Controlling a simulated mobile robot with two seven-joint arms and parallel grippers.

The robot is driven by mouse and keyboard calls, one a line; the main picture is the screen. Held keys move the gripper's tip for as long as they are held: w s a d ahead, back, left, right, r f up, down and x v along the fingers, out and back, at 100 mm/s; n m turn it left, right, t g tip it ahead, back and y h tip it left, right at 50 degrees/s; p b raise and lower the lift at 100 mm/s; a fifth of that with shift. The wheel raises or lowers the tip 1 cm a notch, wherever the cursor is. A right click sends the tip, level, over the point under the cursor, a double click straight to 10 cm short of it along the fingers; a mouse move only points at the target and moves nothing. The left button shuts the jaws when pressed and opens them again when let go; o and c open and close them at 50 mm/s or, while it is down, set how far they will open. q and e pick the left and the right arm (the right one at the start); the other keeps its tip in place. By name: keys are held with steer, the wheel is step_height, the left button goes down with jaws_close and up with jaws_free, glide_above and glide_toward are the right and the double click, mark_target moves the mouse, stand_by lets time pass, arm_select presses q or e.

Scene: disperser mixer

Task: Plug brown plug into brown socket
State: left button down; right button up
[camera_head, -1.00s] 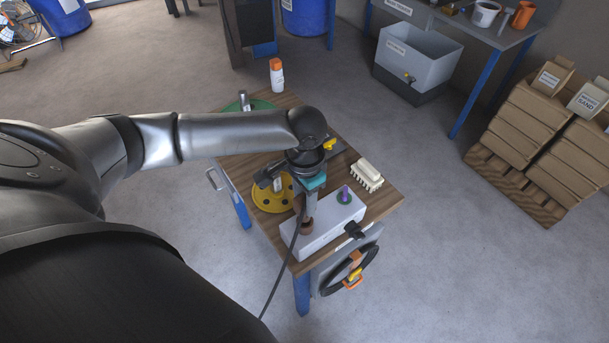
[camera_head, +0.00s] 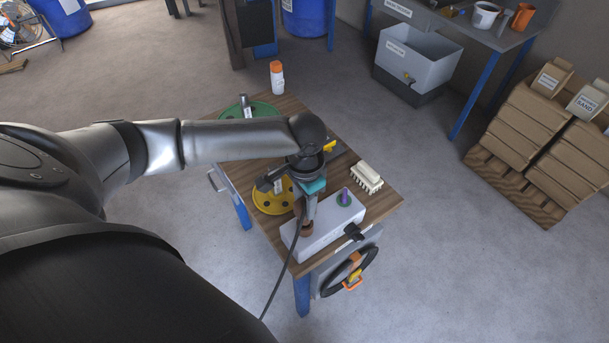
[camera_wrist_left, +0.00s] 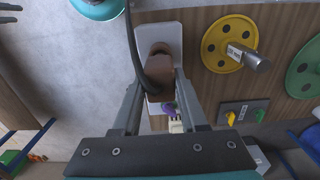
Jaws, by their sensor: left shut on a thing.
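The brown plug (camera_wrist_left: 158,88) is held between the fingers of my left gripper (camera_wrist_left: 160,92), and a black cable runs from it. In the head view my left gripper (camera_head: 306,208) points down over the near-left end of the white socket block (camera_head: 327,229). The brown socket (camera_head: 306,229) is on that end, just below the gripper. In the wrist view the socket (camera_wrist_left: 161,49) shows partly behind the plug, close to it. I cannot tell whether they touch. The plug is mostly hidden in the head view. My right gripper is not in view.
A yellow disc (camera_head: 268,201), a green disc (camera_head: 261,108), a white brush (camera_head: 367,177) and an orange-capped bottle (camera_head: 277,77) are on the wooden table. A black handwheel (camera_head: 349,273) is at its side.

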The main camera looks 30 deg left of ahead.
arm_select(q)
steer(key=shift+f+b, duration=0.65)
steer(key=shift+f, duration=1.2)
steer(key=shift+c, duration=1.8)
jaws_free()
step_height(320, 180, up, 15)
steer(key=shift+p, duration=0.4)
steer(key=shift+d, duration=0.1)
